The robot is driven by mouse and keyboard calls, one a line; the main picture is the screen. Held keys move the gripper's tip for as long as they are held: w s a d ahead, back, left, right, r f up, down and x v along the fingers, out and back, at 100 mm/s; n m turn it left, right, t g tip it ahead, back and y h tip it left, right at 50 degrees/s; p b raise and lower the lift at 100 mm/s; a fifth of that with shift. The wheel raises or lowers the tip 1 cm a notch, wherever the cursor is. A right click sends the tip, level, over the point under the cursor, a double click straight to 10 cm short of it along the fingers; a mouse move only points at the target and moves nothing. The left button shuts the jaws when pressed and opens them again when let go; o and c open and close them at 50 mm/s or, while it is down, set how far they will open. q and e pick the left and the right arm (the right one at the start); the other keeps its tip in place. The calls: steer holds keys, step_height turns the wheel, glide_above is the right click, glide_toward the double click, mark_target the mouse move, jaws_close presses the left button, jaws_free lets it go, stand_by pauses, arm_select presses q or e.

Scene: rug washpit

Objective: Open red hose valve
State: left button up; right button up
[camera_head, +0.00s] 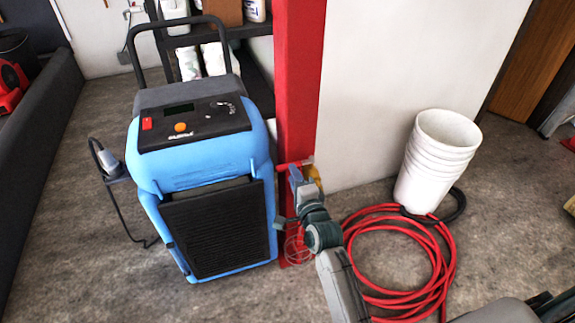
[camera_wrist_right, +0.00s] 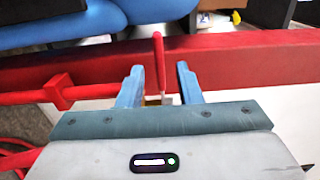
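The red valve handle (camera_wrist_right: 159,55) is a thin upright lever in the right wrist view, seen in front of the red post (camera_wrist_right: 230,58). My right gripper (camera_wrist_right: 160,85) is open, with one blue-grey fingertip on each side of the lever's lower part. Gaps show between both fingers and the lever. A small brass-coloured piece shows low between the fingers, mostly hidden by the gripper. In the head view my right gripper (camera_head: 296,180) is at the red post (camera_head: 300,80), and the valve is largely hidden there. My left gripper is not in view.
A blue machine (camera_head: 205,150) with a black handle stands left of the post. A coiled red hose (camera_head: 440,270) lies on the floor to the right, beside stacked white buckets (camera_head: 435,160). A red pipe (camera_wrist_right: 85,92) with a collar runs left of the gripper.

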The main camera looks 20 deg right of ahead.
mark_target(296, 164)
steer(key=shift+w, duration=2.35)
jaws_close()
